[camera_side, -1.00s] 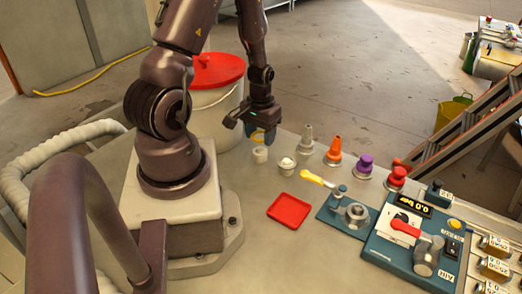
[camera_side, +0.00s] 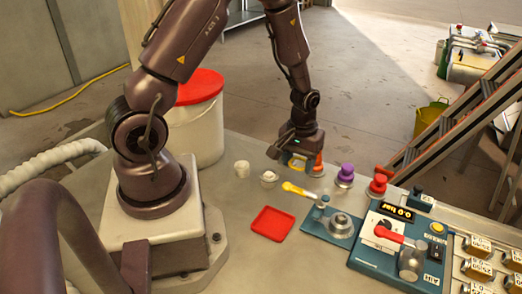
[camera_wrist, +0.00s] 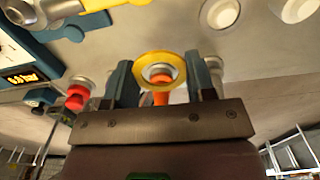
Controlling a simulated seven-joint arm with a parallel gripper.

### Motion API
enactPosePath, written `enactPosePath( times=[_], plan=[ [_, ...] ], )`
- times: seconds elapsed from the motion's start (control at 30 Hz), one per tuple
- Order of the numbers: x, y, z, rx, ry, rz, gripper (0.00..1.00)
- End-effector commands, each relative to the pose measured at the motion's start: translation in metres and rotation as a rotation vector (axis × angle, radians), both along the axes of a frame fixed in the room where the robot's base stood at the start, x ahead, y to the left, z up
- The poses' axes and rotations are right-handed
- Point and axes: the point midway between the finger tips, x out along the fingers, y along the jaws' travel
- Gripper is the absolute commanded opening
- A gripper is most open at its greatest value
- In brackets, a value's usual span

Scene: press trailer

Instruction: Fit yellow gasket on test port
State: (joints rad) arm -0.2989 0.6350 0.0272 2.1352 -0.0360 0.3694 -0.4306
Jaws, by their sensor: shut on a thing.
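My gripper (camera_side: 296,158) is shut on the yellow gasket (camera_side: 297,164) and holds it up above the bench. In the wrist view the gasket (camera_wrist: 137,70) is a flat yellow ring between the two blue fingers of my gripper (camera_wrist: 160,80). An orange-tipped nozzle shows through and below the ring; I cannot tell the gap between them. The test port appears to be the round metal fitting (camera_side: 342,223) on a blue plate, right of and nearer the camera than my gripper. The gasket is apart from it.
An orange nozzle (camera_side: 318,168) stands beside my gripper. Purple (camera_side: 346,173) and red (camera_side: 378,185) knobs stand to its right. A yellow lever (camera_side: 297,189) crosses toward the port. A gauge box (camera_side: 375,265) stands right of the port. A red tray (camera_side: 272,223) lies in front.

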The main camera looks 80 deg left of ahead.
Motion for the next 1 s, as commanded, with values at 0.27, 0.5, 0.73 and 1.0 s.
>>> enactPosePath(
  times=[0.27,0.5,0.73,1.0],
  plan=[
    [0.046,-0.104,0.008,0.001,-0.002,-0.011,0.41],
    [0.054,-0.143,0.011,0.000,-0.003,-0.003,0.41],
    [0.054,-0.146,-0.003,0.001,-0.001,0.002,0.41],
    [0.054,-0.146,-0.031,0.001,-0.001,0.001,0.41]
  ],
)
